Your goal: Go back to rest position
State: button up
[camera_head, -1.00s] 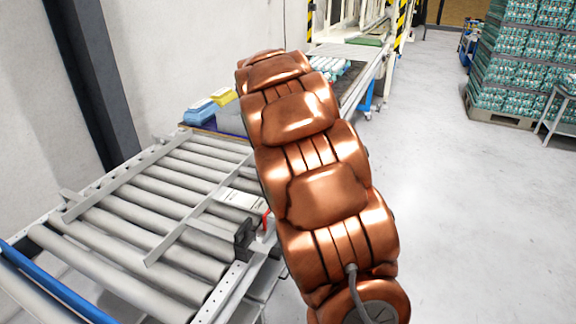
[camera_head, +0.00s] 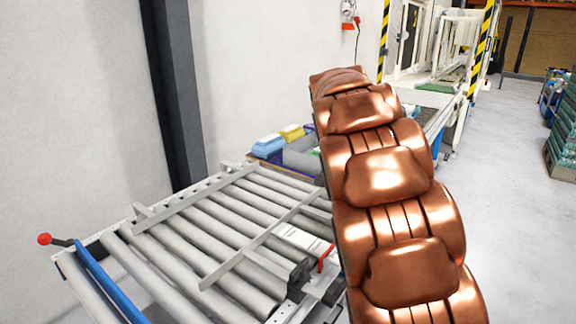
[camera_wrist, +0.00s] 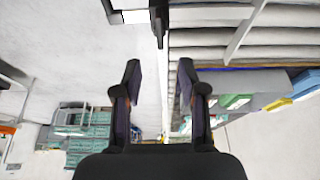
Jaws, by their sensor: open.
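My gripper (camera_wrist: 159,80) shows in the wrist view with its two dark fingers apart and nothing between them. The wrist view appears upside down, with the conveyor rollers at the top. In the head view my copper-coloured arm rises on the right of the roller conveyor (camera_head: 215,277), and the gripper itself is not visible there. No egg tray is in the gripper. Stacked green egg packs (camera_wrist: 88,139) show at the lower left of the wrist view, and part of a stack (camera_head: 563,140) shows at the head view's right edge.
Blue (camera_head: 268,146) and yellow (camera_head: 291,133) packs and a grey bin (camera_head: 301,156) stand on a table beyond the rollers. A dark post (camera_head: 174,95) stands by the left wall. A red-knobbed lever (camera_head: 44,239) sticks out at the conveyor's left. The floor (camera_head: 497,205) at right is clear.

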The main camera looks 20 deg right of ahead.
dwell(0.3)
jog(key=s+a+f+n+g+y, duration=0.15)
jog(key=s+a+f+n, duration=0.25)
jog(key=s+a, duration=0.6)
jog(key=s+a+f+n+g+y, duration=0.15)
jog(key=s+a+f+n, duration=0.35)
jog(key=s, duration=1)
jog(key=s+a+f+n+g+y, duration=0.1)
jog(key=s+a+f+n+g, duration=0.2)
jog(key=s+a, duration=0.75)
notch_tip(320, 180, up, 12)
jog(key=d+t+p, duration=0.1)
jog(key=p, duration=1.1)
jog(key=shift+s+d+r+t, duration=0.2)
jog(key=shift+s+d+t, duration=0.15)
jog(key=shift+s+t, duration=0.05)
